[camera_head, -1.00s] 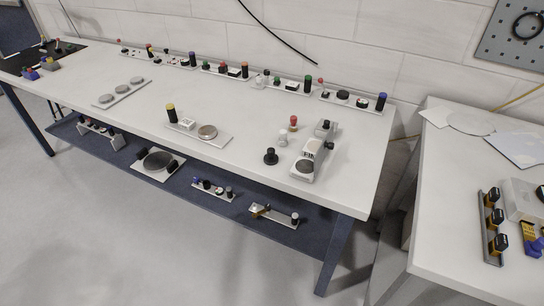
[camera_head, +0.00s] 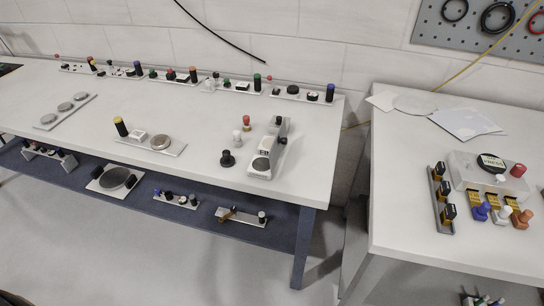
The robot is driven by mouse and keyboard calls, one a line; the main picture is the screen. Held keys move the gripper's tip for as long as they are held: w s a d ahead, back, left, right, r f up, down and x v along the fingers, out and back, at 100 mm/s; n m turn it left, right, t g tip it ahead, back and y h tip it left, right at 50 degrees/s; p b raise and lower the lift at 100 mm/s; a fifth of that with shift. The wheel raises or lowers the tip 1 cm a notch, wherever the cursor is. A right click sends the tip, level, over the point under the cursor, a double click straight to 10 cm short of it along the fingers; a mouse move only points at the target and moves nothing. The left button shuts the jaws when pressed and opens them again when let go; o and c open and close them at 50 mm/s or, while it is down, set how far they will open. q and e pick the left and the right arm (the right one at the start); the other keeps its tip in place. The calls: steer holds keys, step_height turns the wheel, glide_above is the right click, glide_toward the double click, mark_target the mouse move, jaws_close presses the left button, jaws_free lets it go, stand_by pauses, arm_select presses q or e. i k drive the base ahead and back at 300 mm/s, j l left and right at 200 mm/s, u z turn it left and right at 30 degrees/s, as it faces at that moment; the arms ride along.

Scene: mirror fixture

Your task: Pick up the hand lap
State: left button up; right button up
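Neither of my grippers is in the head view. I cannot tell for sure which item is the hand lap. On the long white table (camera_head: 200,105), a black knobbed piece (camera_head: 227,159) stands near the front edge. Beside it are a small white knobbed piece (camera_head: 238,137) and a red-topped one (camera_head: 246,121). A grey and white fixture (camera_head: 266,152) with a round pad stands just right of them.
Several small trays of coloured parts line the wall, including one at right (camera_head: 290,92). A blue lower shelf (camera_head: 140,197) holds more fixtures. A second white table (camera_head: 400,200) at right carries a box labelled PRESS (camera_head: 470,175) and a clamp rack (camera_head: 442,200). A gap separates the tables.

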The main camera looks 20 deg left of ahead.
mark_target(227, 161)
steer(key=j+z, duration=0.3)
steer(key=z, duration=0.15)
steer(key=j+z, duration=0.3)
steer(key=z, duration=0.15)
steer(key=j+z, duration=0.55)
steer(key=z, duration=0.3)
steer(key=k+j+z, duration=0.2)
steer(key=z, duration=0.25)
